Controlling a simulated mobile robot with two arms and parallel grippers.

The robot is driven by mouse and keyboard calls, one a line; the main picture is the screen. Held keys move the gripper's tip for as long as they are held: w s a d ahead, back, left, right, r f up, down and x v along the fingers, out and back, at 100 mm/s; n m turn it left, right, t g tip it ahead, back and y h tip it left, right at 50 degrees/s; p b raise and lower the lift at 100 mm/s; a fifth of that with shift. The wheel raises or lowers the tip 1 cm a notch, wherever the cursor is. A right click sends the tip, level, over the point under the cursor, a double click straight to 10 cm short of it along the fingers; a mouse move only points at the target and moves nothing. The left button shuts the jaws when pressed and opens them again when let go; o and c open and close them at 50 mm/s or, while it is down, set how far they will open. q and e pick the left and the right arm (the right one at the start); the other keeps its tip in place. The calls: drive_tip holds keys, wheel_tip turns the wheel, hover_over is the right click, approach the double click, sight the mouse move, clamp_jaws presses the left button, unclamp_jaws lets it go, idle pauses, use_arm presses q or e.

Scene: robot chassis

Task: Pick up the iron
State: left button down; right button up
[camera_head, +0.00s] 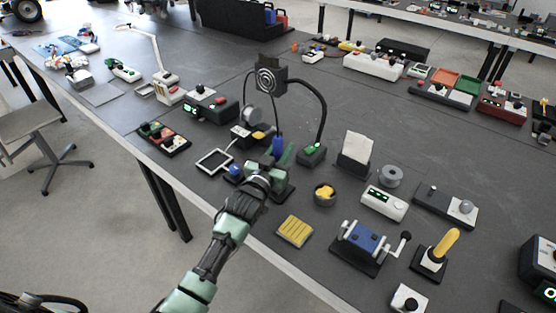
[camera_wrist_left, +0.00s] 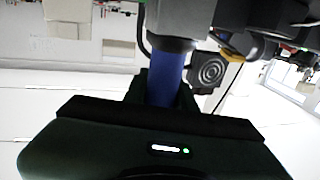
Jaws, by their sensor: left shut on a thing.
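The iron (camera_head: 278,146) has a blue handle and stands roughly upright near the fume extractor. Its blue handle (camera_wrist_left: 166,78) also shows in the left wrist view, with a grey part at its top end. My left gripper (camera_head: 282,154) is shut on the handle, with its dark green fingers (camera_wrist_left: 165,92) on either side of it. The iron's tip cannot be made out. Whether the iron is clear of its holder cannot be told. My right gripper is not in view.
A fume extractor (camera_head: 268,78) with black bent arms stands just behind the iron. A framed pad (camera_head: 214,161), a yellow-filled tin (camera_head: 325,193), a yellow sponge (camera_head: 294,231) and a blue vise (camera_head: 362,240) lie around. Small bare patches of dark bench separate them.

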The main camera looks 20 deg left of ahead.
use_arm(q)
drive_tip(key=shift+r, duration=0.1)
drive_tip(key=shift+r, duration=0.5)
wheel_tip(320, 180, up, 19)
